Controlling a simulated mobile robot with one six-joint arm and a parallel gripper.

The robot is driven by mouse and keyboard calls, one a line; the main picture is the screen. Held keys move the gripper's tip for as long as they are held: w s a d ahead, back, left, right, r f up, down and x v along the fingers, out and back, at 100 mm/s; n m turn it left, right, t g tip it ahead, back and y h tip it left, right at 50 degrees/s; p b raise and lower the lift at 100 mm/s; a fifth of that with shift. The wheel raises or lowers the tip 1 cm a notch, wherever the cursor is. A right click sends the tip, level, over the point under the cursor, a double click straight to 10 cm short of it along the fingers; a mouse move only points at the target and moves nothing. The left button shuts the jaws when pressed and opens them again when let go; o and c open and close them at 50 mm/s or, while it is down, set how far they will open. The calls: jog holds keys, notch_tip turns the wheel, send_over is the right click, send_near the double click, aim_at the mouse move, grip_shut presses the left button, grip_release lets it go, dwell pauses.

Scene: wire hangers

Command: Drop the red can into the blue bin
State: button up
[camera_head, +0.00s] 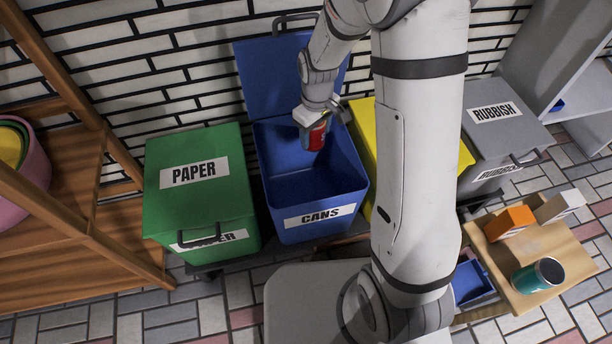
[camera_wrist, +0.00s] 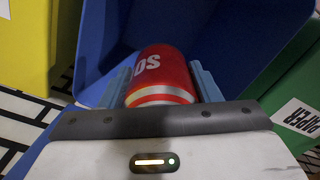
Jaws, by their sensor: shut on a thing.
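The red can (camera_head: 315,136) is held in my gripper (camera_head: 322,112) over the opening of the blue bin (camera_head: 318,218). The bin is labelled CANS and its lid stands open against the wall. In the wrist view the red can (camera_wrist: 162,78) sits between the two fingers of my gripper (camera_wrist: 164,85), with a finger along each side. The blue bin (camera_wrist: 235,40) fills much of the view beyond the can. The can appears near or a little below the rim level; its exact height is unclear.
A closed green PAPER bin (camera_head: 195,180) stands left of the blue bin. A yellow bin (camera_head: 362,115) and a grey RUBBISH bin (camera_head: 500,115) stand right. My arm hides part of the yellow bin.

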aim_at(314, 147)
jog(key=shift+a+f+b, duration=0.2)
jog(key=shift+f+b, duration=2)
jog(key=shift+f, duration=0.7)
jog(key=shift+s, duration=0.1)
jog(key=o, duration=1)
jog(key=shift+r, duration=0.15)
notch_tip(314, 147, up, 8)
jog(key=p, duration=0.3)
jog(key=shift+f, duration=0.2)
jog(key=s+d+r+m+p, duration=0.2)
jog(key=s+r+p, duration=0.4)
jog(key=r, duration=0.8)
jog(key=s+d+r+m+t+p, duration=0.1)
jog(key=s+d+r+m+p, duration=0.2)
jog(key=r+p, duration=1)
jog(key=s+d+r+m+t+p, duration=0.1)
jog(key=s+d+r+m+p, duration=0.2)
jog(key=s+r+p, duration=0.5)
notch_tip(314, 147, up, 8)
jog(key=shift+s+d+f+p, duration=0.1)
jog(key=shift+s+d+p, duration=0.3)
jog(key=shift+d+p, duration=0.3)
jog(key=shift+s+r+t, duration=0.2)
jog(key=shift+s+t, duration=0.1)
jog(key=shift+s, duration=0.05)
jog(key=shift+c, duration=0.2)
